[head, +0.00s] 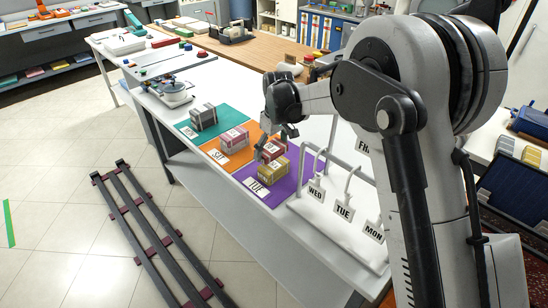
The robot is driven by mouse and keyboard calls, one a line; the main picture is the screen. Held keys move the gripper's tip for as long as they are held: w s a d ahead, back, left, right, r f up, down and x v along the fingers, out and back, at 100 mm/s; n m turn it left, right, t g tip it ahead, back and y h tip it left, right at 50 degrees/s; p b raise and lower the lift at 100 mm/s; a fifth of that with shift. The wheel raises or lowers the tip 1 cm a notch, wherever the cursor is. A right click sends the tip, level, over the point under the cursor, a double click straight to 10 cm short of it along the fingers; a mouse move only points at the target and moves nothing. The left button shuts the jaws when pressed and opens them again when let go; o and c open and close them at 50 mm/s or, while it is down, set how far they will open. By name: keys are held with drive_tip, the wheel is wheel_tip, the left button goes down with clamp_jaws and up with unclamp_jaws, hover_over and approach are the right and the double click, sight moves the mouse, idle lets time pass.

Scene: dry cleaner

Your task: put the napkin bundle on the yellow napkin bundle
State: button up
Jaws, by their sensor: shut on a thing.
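A yellow napkin bundle (273,171) with a pale band sits on the purple mat (288,187), beside a TUE card. My gripper (272,143) is above and just behind it, pointing down, with its fingers around a dark red napkin bundle (271,149). The red bundle appears right at the top of the yellow one. From this angle I cannot tell whether they touch. My fingers and wrist partly hide the red bundle.
A pink bundle (235,138) sits on the orange mat (224,160) and a grey bundle (203,116) on the teal mat (204,135). A white rack (330,225) with WED, TUE and MON tags stands to the right. A scale (175,92) is at the far left of the table.

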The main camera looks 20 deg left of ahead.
sight(274, 164)
drive_tip(key=shift+w+d+f, duration=0.25)
drive_tip(key=shift+d+f, duration=0.05)
drive_tip(key=shift+d, duration=0.05)
drive_tip(key=shift+f, duration=1.95)
drive_tip(key=shift+f, duration=0.1)
drive_tip(key=o, duration=1)
drive_tip(key=shift+o, duration=0.2)
drive_tip(key=r, duration=0.4)
drive_tip(key=d+r, duration=0.1)
drive_tip(key=r, duration=0.7)
drive_tip(key=shift+s+d, duration=0.15)
drive_tip(key=shift+s, duration=0.2)
drive_tip(key=shift+r, duration=0.1)
